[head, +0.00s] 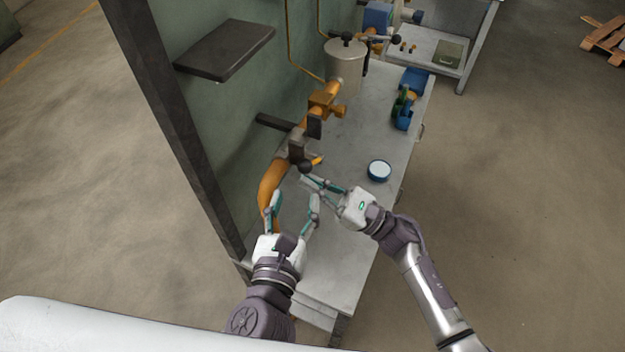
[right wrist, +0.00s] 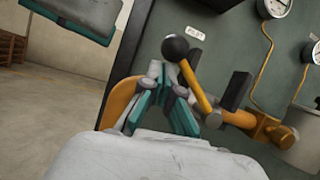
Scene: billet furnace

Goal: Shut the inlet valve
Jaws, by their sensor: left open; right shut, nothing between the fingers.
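The valve on the orange pipe (head: 269,186) has a yellow lever (right wrist: 196,88) with a black ball knob (head: 305,167). The knob also shows in the right wrist view (right wrist: 175,48), at the lever's upper end. The lever is tilted in that view. I cannot read a label that names it as the inlet valve. My right gripper (head: 305,182) is shut and empty, its fingertips close by the knob; I cannot tell whether they touch it. My left gripper (head: 293,203) is open over the bench, its fingers spread near the pipe, in front of the valve.
The grey bench (head: 337,246) runs along a green panel (head: 232,110). A round blue-rimmed tin (head: 379,170) and green and blue items (head: 404,108) lie on it. A grey tank (head: 346,68) stands behind. A dark shelf (head: 225,50) juts out at left. Gauges (right wrist: 273,8) show above.

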